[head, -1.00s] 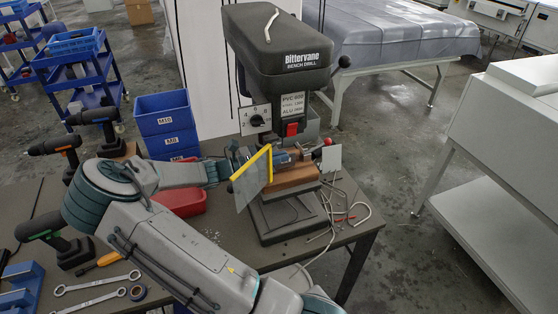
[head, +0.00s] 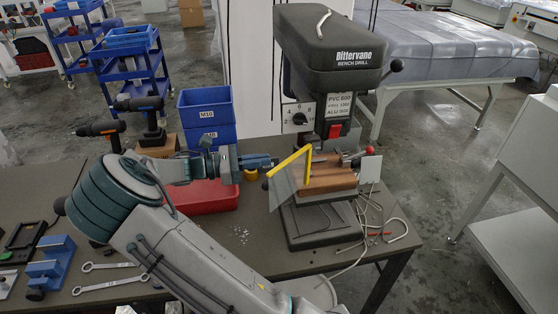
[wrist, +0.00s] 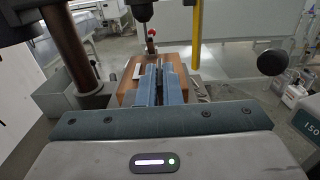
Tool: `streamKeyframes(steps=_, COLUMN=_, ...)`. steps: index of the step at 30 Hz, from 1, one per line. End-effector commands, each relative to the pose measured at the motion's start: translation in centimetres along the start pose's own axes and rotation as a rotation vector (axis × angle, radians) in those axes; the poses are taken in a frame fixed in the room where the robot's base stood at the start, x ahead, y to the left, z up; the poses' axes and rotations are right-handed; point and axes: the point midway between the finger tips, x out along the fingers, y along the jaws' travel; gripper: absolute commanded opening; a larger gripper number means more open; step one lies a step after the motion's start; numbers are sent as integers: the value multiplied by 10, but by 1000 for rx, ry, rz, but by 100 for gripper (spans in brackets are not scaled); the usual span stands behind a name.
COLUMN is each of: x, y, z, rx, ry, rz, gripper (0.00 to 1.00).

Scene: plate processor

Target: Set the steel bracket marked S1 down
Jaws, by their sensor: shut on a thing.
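My gripper (head: 274,162) reaches in from the left at the bench drill, its blue fingers pointing right and standing just left of the wooden block. In the wrist view my gripper (wrist: 158,72) is shut on a thin grey piece (wrist: 159,82), taken as the steel bracket, of which only a narrow strip shows between the fingers. No S1 mark can be read. The wooden block (head: 328,174) lies on the drill's base; it also shows beyond the fingertips in the wrist view (wrist: 124,91). Whether the bracket touches anything is hidden.
The bench drill (head: 328,52) stands above the block, with a yellow-edged clear guard (head: 284,183) in front. A red tray (head: 205,195) lies behind my arm, below blue bins (head: 205,103). Wrenches (head: 112,266) and a blue fixture (head: 52,262) lie at left. Loose rods (head: 388,226) lie right.

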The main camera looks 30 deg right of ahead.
Motion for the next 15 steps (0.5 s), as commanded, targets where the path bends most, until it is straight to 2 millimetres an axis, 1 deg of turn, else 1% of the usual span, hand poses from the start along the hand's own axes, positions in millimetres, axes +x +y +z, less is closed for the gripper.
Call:
streamKeyframes(steps=3, x=-12, y=0, z=0, rx=1, ry=-1, rz=2, gripper=0)
streamKeyframes(steps=6, x=-17, y=0, z=0, rx=0, ry=-1, rz=1, gripper=0)
streamKeyframes(steps=11, x=-19, y=2, z=0, rx=0, ry=0, rz=12, gripper=0)
streamKeyframes(steps=15, x=-16, y=10, z=0, rx=-1, ry=2, rz=74, gripper=0)
